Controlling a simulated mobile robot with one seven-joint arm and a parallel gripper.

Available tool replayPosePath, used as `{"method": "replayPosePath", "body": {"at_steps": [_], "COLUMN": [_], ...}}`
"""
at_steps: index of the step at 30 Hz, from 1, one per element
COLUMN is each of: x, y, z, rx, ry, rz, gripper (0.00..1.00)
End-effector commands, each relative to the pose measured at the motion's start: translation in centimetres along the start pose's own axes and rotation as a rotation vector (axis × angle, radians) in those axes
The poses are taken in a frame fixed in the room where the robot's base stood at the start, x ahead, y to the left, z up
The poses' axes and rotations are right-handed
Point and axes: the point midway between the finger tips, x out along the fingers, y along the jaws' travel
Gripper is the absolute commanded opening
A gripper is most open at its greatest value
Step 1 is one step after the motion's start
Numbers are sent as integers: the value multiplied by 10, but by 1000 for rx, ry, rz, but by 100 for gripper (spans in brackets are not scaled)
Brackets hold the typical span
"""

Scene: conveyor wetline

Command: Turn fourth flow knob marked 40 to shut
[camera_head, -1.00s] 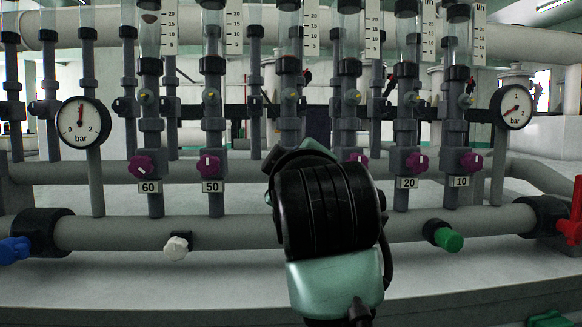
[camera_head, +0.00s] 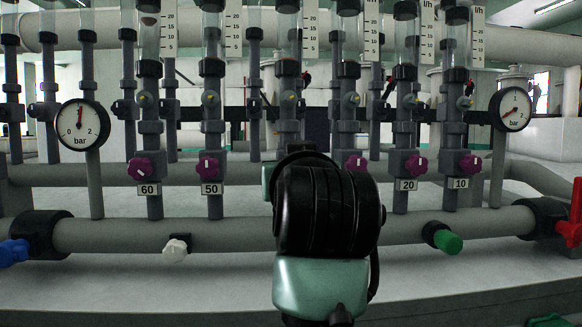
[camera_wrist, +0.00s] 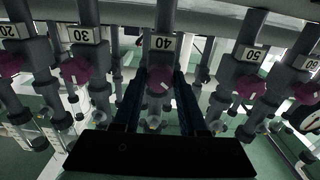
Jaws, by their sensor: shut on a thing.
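The purple flow knob marked 40 (camera_wrist: 159,79) is in the middle of the wrist view, which shows the panel upside down. Its white mark looks slanted. The label 40 (camera_wrist: 161,43) is above it in that view. My gripper (camera_wrist: 162,82) has its two dark fingers on either side of this knob and is shut on it. In the head view, my wrist and arm (camera_head: 325,212) hide the 40 knob, its label and my fingertips.
Purple knobs 60 (camera_head: 140,168), 50 (camera_head: 208,167), 20 (camera_head: 416,164) and 10 (camera_head: 470,165) flank the arm, with knob 30 (camera_wrist: 75,71) close beside. White (camera_head: 175,250) and green (camera_head: 447,241) valve handles stick out from the lower pipe. Gauges stand at both sides.

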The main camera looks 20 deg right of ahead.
Motion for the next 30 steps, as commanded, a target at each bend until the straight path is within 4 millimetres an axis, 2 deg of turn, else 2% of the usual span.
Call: {"method": "replayPosePath", "body": {"at_steps": [18, 30], "x": [1, 1], "y": [-1, -1], "z": [3, 3], "rx": [579, 843], "ry": [-9, -10], "rz": [0, 0], "gripper": [0, 0]}}
